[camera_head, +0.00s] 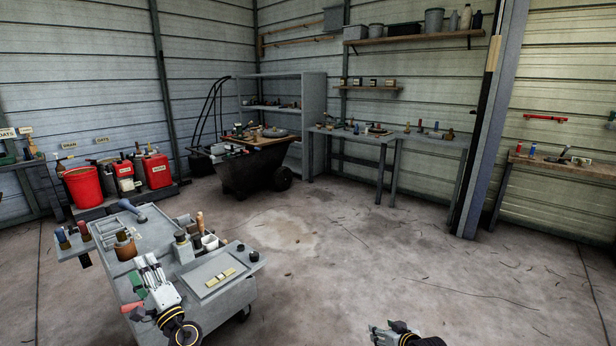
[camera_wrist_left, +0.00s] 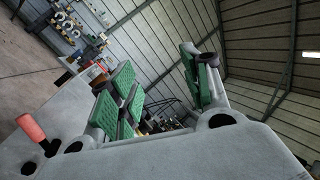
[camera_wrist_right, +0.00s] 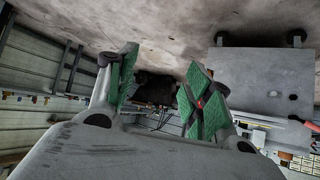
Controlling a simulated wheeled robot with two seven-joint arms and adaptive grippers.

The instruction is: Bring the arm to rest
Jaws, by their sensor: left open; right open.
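My left gripper (camera_head: 147,264) is over the left part of the grey caddy cart (camera_head: 155,234) in the head view. Its green-padded fingers stand apart in the left wrist view (camera_wrist_left: 160,85), with nothing between them. A red handle (camera_wrist_left: 31,127) shows beside it in that view. My right gripper (camera_head: 379,329) is low at the bottom edge of the head view, to the right of the cart and apart from it. In the right wrist view its green-padded fingers (camera_wrist_right: 158,88) are spread and empty. Part of my right arm is cut off by the head view's edge.
A black wheeled cart (camera_head: 258,168), red containers (camera_head: 84,188) and benches stand farther back. The concrete floor (camera_head: 400,260) to the right is open.

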